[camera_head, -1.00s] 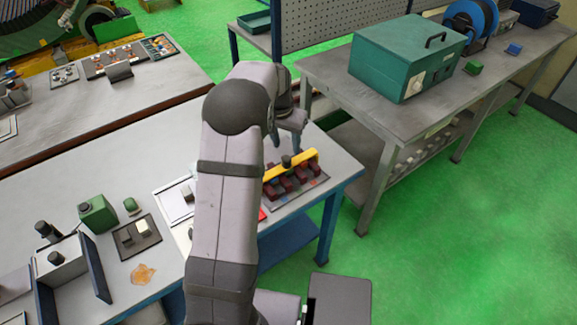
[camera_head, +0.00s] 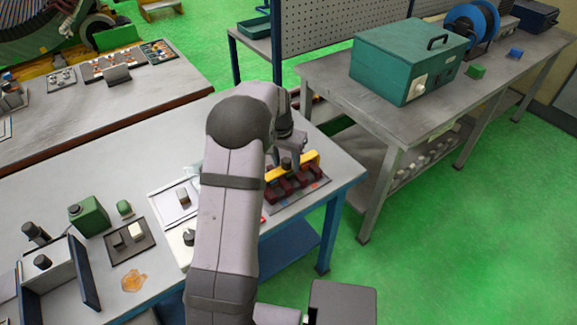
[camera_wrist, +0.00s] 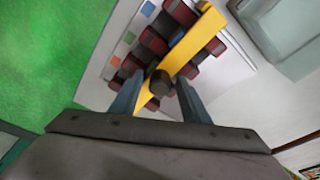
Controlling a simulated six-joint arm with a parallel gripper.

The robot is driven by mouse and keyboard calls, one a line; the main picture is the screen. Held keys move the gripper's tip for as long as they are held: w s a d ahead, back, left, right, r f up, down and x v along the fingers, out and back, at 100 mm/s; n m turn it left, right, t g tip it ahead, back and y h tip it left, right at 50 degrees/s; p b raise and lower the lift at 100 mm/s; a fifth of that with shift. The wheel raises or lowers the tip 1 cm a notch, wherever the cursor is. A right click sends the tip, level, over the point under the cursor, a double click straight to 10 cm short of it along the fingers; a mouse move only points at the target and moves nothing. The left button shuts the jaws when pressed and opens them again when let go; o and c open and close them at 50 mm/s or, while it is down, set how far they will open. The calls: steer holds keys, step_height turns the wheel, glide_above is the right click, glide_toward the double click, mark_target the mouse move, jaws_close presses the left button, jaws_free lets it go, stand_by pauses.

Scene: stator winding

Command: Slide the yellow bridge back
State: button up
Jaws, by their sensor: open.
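The yellow bridge (camera_head: 305,163) is a long bar lying across a row of dark red blocks (camera_head: 287,186) at the right end of the grey table. It has a dark round knob (camera_wrist: 159,83) on top, seen in the wrist view, where the bar (camera_wrist: 195,45) runs diagonally over the blocks. My gripper (camera_wrist: 158,88) is open, with one finger on each side of the knob. Whether the fingers touch the knob I cannot tell. In the head view my gripper (camera_head: 290,153) is at the bridge, partly hidden by my own arm.
The blocks sit on a plate with coloured squares (camera_wrist: 147,9). Green floor is clear at the right.

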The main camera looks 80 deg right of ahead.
steer(key=c, duration=0.4)
steer(key=shift+w, duration=0.1)
steer(key=shift+w+d+r+p, duration=0.1)
steer(key=shift+w+d+p, duration=2.4)
steer(key=shift+w+d, duration=1.65)
steer(key=o, duration=0.4)
steer(key=shift+s, duration=0.1)
steer(key=shift+r+p, duration=1.9)
steer(key=shift+r, duration=1)
